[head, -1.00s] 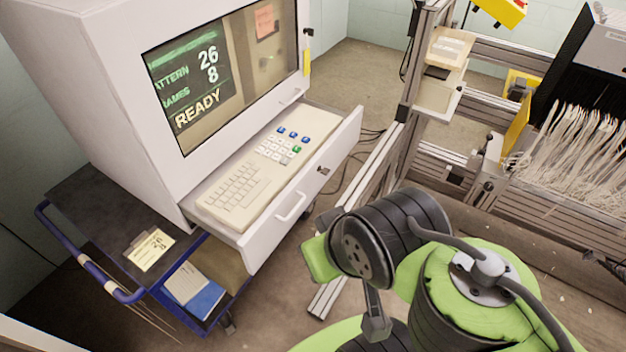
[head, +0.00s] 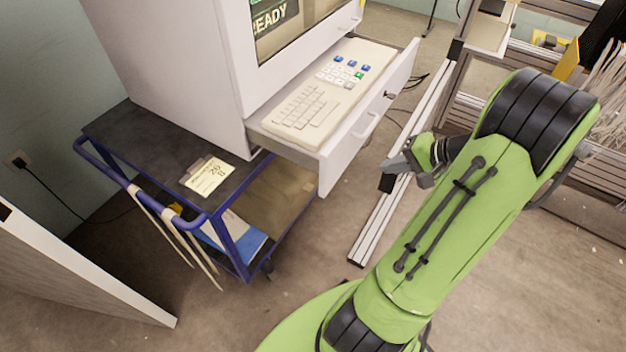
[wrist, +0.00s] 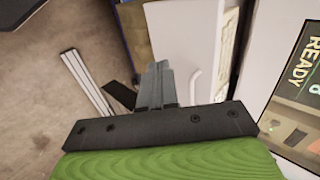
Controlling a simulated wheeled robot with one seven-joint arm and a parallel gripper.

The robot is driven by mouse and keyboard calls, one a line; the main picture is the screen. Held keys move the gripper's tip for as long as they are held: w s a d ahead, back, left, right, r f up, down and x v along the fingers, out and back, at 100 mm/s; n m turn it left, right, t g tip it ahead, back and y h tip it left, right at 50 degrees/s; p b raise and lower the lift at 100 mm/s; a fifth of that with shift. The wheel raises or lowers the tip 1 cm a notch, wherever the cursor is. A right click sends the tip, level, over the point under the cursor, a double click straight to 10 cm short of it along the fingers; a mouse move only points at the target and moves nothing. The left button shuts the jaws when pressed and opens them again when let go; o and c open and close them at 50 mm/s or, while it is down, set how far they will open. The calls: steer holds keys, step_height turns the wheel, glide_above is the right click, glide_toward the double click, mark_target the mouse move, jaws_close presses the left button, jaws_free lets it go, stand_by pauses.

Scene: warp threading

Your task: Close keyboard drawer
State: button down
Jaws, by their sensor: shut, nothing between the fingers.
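The keyboard drawer (head: 352,146) is pulled out from the white cabinet (head: 165,60), with the cream keyboard (head: 310,105) lying in it. Its white front panel has a bar handle (head: 368,124) and a small dark lock (head: 389,95). My gripper (head: 386,167) is shut and empty, in front of the drawer front and to the right of the handle, apart from it in the head view. In the wrist view my gripper (wrist: 158,75) points toward the drawer front (wrist: 185,40), with the handle (wrist: 195,85) to the right of the fingers.
A blue-framed cart (head: 215,230) with papers stands left of the drawer. A metal rail (head: 385,225) runs along the floor beneath my gripper. The loom frame (head: 480,60) stands at the right. A white panel edge (head: 80,260) is at lower left.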

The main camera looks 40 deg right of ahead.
steer(key=b, duration=0.4)
glide_toward(337, 166)
steer(key=x, duration=0.5)
steer(key=shift+s+f, duration=0.15)
steer(key=shift+f, duration=0.4)
steer(key=shift+w+a+r, duration=0.1)
steer(key=shift+w+a, duration=0.1)
steer(key=shift+w, duration=0.2)
